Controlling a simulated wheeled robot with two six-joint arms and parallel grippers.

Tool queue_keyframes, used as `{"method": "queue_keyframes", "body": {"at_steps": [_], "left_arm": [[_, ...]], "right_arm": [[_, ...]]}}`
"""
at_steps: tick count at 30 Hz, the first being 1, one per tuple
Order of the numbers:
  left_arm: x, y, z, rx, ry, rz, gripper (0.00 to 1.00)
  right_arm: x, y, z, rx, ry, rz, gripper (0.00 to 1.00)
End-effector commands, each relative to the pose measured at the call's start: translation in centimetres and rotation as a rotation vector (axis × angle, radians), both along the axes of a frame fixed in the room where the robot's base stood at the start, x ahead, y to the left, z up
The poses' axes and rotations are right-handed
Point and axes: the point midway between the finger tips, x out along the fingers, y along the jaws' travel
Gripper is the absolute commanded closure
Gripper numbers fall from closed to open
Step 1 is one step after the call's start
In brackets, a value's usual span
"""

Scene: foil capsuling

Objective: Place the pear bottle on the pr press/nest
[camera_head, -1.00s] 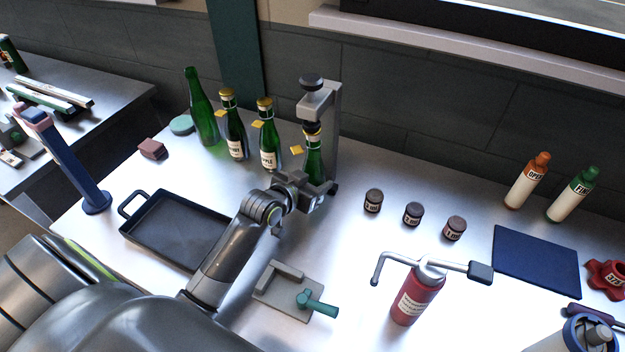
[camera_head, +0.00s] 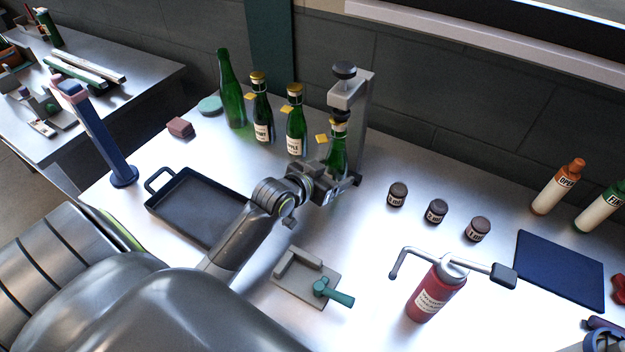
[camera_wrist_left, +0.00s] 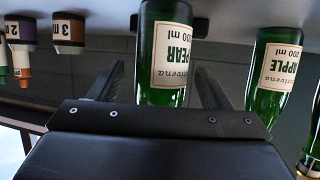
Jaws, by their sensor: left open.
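In the left wrist view, which is upside down, the PEAR label (camera_wrist_left: 171,55) faces me. The bottle is between the two spread fingers of the left gripper (camera_wrist_left: 160,85), with gaps on both sides. My right gripper is not in view.
The apple bottle (camera_head: 296,128), another labelled bottle (camera_head: 262,112) and a plain green bottle (camera_head: 231,92) stand left of the press. A dark tray (camera_head: 200,207) lies left of my arm. Small dark-capped jars (camera_head: 437,212) stand to the right.

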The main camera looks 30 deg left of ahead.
Motion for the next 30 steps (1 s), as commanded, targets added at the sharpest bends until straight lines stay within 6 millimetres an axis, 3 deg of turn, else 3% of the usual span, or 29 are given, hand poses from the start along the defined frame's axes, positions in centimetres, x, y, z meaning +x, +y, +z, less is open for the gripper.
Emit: {"method": "queue_keyframes", "body": {"at_steps": [9,15,30], "left_arm": [[-5.5,0.8,2.2,0.003,0.001,-0.001,0.28],[-7.8,1.1,3.2,0.002,0.002,0.001,0.28],[-8.5,1.2,3.6,0.000,0.001,0.000,0.28]], "right_arm": [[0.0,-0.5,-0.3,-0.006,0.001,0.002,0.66],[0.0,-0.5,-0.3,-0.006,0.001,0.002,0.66],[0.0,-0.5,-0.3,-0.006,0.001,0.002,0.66]]}}
